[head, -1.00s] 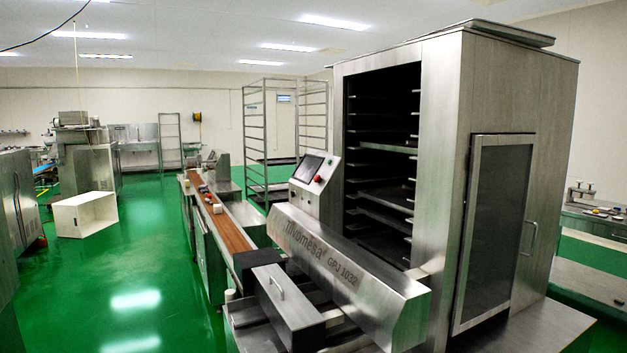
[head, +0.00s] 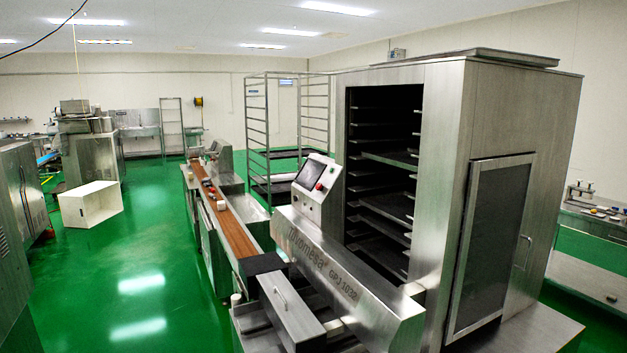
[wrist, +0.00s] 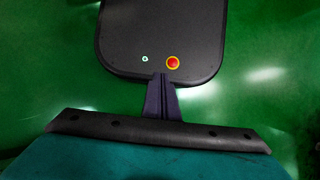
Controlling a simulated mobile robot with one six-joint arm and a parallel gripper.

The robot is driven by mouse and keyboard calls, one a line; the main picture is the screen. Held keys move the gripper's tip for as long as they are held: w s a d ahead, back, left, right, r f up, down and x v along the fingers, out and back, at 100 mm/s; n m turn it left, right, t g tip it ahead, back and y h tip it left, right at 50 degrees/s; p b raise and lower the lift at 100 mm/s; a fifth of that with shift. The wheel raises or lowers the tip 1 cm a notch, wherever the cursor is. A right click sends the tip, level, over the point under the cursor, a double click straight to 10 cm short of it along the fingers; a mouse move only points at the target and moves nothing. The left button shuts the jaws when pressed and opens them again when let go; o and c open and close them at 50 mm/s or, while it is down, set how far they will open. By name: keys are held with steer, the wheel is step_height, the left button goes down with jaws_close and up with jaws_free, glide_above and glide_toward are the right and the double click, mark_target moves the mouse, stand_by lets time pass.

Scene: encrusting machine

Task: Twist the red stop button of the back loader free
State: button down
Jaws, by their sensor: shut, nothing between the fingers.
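The red stop button (head: 319,187) is a small red spot on the right side of the sloped control panel (head: 309,201), right of its dark screen (head: 310,174). The panel stands on the loader (head: 350,275), in front of the tall steel cabinet. At this size I cannot tell whether the button is pressed in. My gripper (wrist: 162,80) shows only in the wrist view, with its dark fingers together and empty. It points over a dark rounded part of my own body above the green floor. The loader's button is not in the wrist view.
The tall cabinet (head: 450,170) with open shelves stands right of the panel. A brown conveyor (head: 232,232) runs back to the left. A wire rack (head: 256,130) stands behind. Green floor (head: 140,255) is open at left, with a white box (head: 91,203) on it.

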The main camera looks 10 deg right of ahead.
step_height(320, 180, up, 3)
steer(key=shift+f+p, duration=0.15)
steer(key=shift+p, duration=0.7)
steer(key=c, duration=1.9)
jaws_free()
steer(key=shift+o, duration=0.7)
steer(key=shift+a, duration=0.1)
